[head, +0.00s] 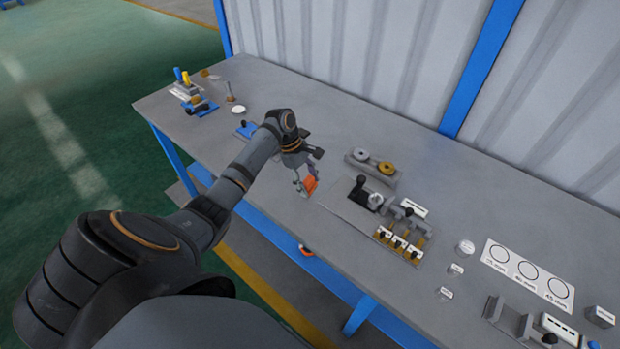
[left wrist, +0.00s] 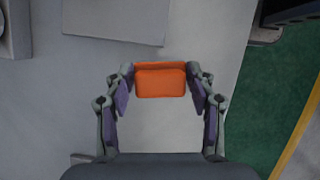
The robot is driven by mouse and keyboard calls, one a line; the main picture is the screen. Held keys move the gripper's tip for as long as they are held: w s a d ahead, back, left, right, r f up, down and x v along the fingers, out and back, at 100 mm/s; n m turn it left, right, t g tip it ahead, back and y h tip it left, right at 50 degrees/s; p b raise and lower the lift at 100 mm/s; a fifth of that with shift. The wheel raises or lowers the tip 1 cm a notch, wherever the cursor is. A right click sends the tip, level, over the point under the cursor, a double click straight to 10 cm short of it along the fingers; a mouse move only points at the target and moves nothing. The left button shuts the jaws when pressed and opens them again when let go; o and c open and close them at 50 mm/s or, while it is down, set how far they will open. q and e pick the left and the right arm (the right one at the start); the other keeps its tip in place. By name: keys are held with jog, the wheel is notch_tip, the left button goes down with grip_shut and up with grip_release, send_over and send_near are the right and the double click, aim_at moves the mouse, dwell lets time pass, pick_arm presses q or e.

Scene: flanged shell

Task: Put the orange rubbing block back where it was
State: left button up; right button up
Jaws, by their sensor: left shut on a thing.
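The orange rubbing block (head: 309,185) is between the fingers of my left gripper (head: 304,182), near the front edge of the grey table (head: 330,125). In the left wrist view the orange block (left wrist: 160,80) sits at the fingertips of my left gripper (left wrist: 160,85), one finger on each side. The gripper is shut on it. I cannot tell whether the block touches the table. My right gripper is not in view.
Right of the block are a grey plate with a black-handled fixture (head: 366,193) and a holder with yellow rings (head: 372,167). A blue item (head: 246,129) lies left of the gripper. A white sheet with circles (head: 528,273) lies at right. The front table edge is close.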

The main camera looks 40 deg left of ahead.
pick_arm(q)
jog(key=s+a+r+n+t+y+p, duration=0.25)
jog(key=s+a+r+n, duration=0.25)
jog(key=a+r+n, duration=0.4)
jog(key=w+d+f+n, duration=0.1)
jog(key=w+d+f, duration=0.1)
jog(key=w+f, duration=0.1)
jog(key=w+d+f, duration=0.1)
jog(key=w+f, duration=0.2)
jog(key=w, duration=0.2)
jog(key=w+d+f+n+t, duration=0.1)
jog(key=w+d+f, duration=0.1)
jog(key=w+f, duration=0.1)
jog(key=shift+w+d+n, duration=0.3)
jog(key=shift+w+d, duration=0.05)
jog(key=shift+w, duration=0.35)
jog(key=shift+s+p+x, duration=0.2)
jog(key=shift+p+x, duration=0.1)
jog(key=shift+x, duration=0.55)
jog(key=shift+s+p+x, duration=0.15)
jog(key=shift+p+x, duration=0.15)
jog(key=shift+x, duration=0.5)
jog(key=shift+a+f, duration=0.2)
jog(key=shift+f, duration=0.1)
jog(key=shift+f, duration=0.1)
